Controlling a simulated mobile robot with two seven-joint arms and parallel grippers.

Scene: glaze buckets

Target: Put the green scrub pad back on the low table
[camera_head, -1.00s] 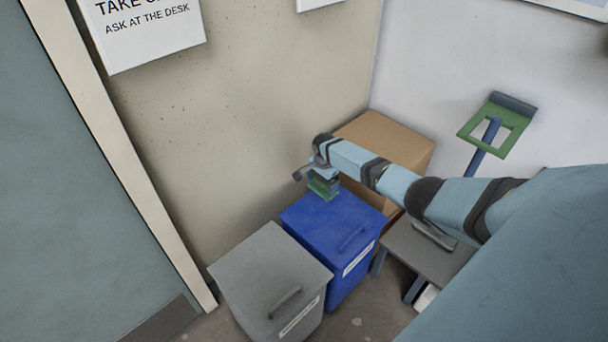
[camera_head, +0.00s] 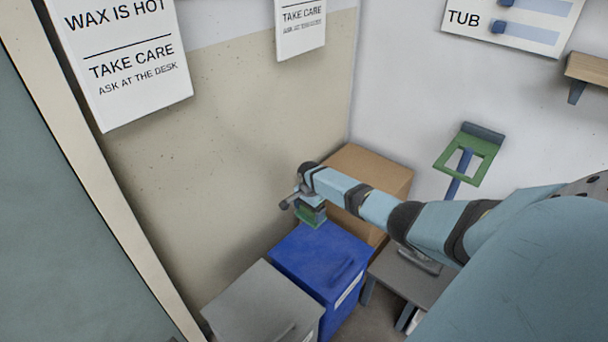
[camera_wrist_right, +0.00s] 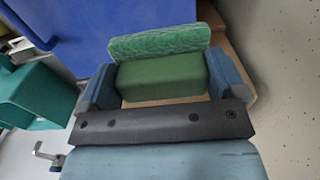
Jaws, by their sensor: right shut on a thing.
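The green scrub pad (camera_head: 311,216) is between the fingers of my right gripper (camera_head: 309,206), at the back corner of the blue bin's lid in the head view. I cannot tell whether it touches the lid. In the right wrist view the pad (camera_wrist_right: 160,78) has a dark green body and a lighter, rough green strip, with my right gripper's blue fingers (camera_wrist_right: 165,82) on either side. The low table (camera_head: 396,279) is grey and stands right of the blue bin, partly hidden by my right arm. My left gripper is not in view.
The blue bin (camera_head: 315,262) stands beside a grey lidded bin (camera_head: 255,305). A cardboard box (camera_head: 375,170) is behind my forearm in the corner. A green-framed stand with a blue post (camera_head: 467,158) is by the right wall. A grey item lies on the low table.

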